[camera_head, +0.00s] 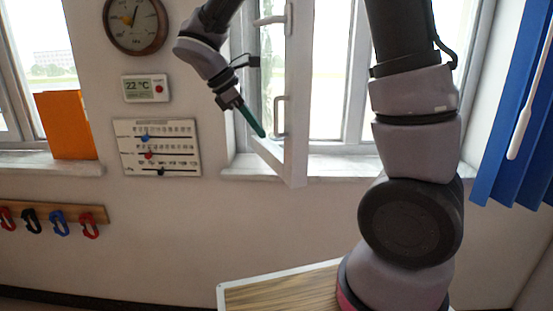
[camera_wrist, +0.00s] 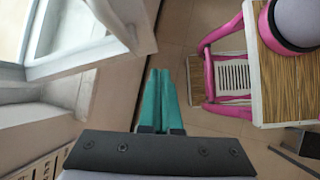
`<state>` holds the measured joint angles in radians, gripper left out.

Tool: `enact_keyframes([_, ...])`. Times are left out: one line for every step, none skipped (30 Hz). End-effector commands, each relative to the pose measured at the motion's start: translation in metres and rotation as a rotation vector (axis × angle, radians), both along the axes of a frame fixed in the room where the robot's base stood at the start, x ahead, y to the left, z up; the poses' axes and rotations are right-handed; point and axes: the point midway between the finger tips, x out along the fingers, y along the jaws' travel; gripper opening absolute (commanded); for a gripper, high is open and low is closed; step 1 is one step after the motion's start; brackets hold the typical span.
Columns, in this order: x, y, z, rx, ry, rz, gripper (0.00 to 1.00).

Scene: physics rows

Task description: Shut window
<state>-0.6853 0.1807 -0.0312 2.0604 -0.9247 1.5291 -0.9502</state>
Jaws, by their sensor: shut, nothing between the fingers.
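The white window sash (camera_head: 297,110) stands open into the room, its lower corner jutting out over the sill. Its upper handle (camera_head: 270,20) and a lower handle (camera_head: 279,115) show on it. My gripper (camera_head: 262,135) has teal fingers, shut and empty, pointing down in front of the sash's lower left part. I cannot tell whether they touch it. In the wrist view the teal fingers (camera_wrist: 160,75) lie together, and the white sash (camera_wrist: 115,20) is to their upper left, close by. My arm hides part of the window's right side.
The white sill (camera_head: 325,167) runs below the window. An orange folder (camera_head: 67,125) stands on the left sill. Blue blinds (camera_head: 512,120) hang at right.

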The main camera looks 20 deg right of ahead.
Motion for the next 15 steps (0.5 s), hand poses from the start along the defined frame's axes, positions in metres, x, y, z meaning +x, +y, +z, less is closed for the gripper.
enact_keyframes([0.004,0.014,-0.010,-0.059,0.037,0.078,0.00])
enact_keyframes([0.007,0.019,-0.013,-0.091,0.055,0.119,0.00])
enact_keyframes([0.010,0.026,-0.018,-0.128,0.074,0.165,0.00])
enact_keyframes([0.012,0.031,-0.020,-0.152,0.087,0.195,0.00])
enact_keyframes([0.013,0.034,-0.023,-0.172,0.100,0.218,0.00])
enact_keyframes([0.014,0.039,-0.025,-0.193,0.110,0.246,0.00])
enact_keyframes([0.015,0.041,-0.026,-0.206,0.117,0.261,0.00])
enact_keyframes([0.016,0.042,-0.028,-0.215,0.122,0.271,0.00])
enact_keyframes([0.017,0.043,-0.029,-0.224,0.126,0.280,0.00])
enact_keyframes([0.017,0.043,-0.030,-0.227,0.128,0.284,0.00])
enact_keyframes([0.017,0.042,-0.031,-0.229,0.129,0.287,0.00])
enact_keyframes([0.018,0.039,-0.033,-0.230,0.129,0.287,0.00])
enact_keyframes([0.018,0.037,-0.036,-0.230,0.130,0.286,0.00])
enact_keyframes([0.018,0.033,-0.038,-0.230,0.130,0.285,0.00])
enact_keyframes([0.019,0.029,-0.043,-0.230,0.131,0.286,0.00])
